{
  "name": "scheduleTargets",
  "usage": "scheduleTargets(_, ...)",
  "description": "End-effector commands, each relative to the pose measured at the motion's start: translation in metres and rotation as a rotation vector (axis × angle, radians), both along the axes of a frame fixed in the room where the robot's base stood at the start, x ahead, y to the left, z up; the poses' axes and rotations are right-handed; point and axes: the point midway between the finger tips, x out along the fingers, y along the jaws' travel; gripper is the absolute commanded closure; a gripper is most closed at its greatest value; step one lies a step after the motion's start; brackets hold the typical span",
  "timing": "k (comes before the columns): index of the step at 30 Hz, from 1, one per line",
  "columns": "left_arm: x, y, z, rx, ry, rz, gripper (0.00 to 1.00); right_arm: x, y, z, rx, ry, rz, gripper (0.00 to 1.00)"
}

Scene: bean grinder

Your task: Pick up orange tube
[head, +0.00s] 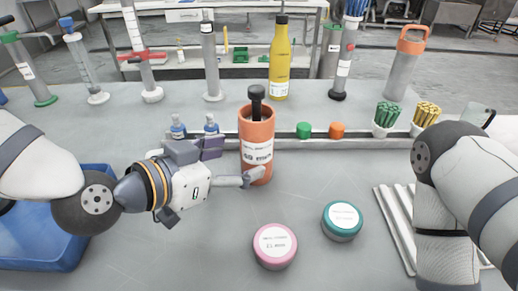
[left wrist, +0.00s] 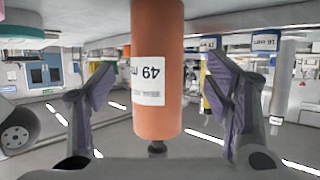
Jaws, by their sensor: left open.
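The orange tube (head: 257,128) stands upright on the grey table, with a white label and a black rod sticking out of its top. My left gripper (head: 235,162) is open just to its left, and the nearer fingertip overlaps the tube's lower front. In the left wrist view, which is upside down, the tube (left wrist: 157,70) shows centred between the two spread fingers (left wrist: 168,105), with a gap on each side. I cannot tell how deep it sits between them. My right arm comes in at the right, and its gripper is out of view.
Pink-rimmed (head: 275,246) and teal (head: 342,221) round containers stand in front on the table. Small blue-capped bottles (head: 178,127) are behind the gripper. Green (head: 304,130) and orange (head: 337,130) caps are right of the tube. A blue bin (head: 45,235) is at left.

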Motion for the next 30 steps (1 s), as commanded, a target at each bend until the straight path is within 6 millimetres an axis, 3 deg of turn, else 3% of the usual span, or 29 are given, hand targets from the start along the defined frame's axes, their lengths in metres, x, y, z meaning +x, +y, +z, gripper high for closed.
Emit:
scheduleTargets(10, 0.037, -0.037, -0.016, 0.000, -0.004, -0.001, 0.28, -0.007, 0.000, -0.008, -0.001, 0.025, 0.000, 0.60)
scheduleTargets(18, 0.041, -0.041, -0.015, -0.001, -0.009, -0.001, 0.28, -0.007, 0.000, -0.008, -0.001, 0.025, 0.000, 0.60)
scheduleTargets(26, 0.041, -0.041, -0.015, -0.001, -0.009, -0.001, 0.84, -0.007, 0.000, -0.008, -0.001, 0.024, 0.000, 0.60)
scheduleTargets(30, 0.041, -0.041, -0.014, -0.001, -0.010, 0.000, 0.84, -0.007, 0.000, -0.008, -0.001, 0.024, 0.000, 0.60)
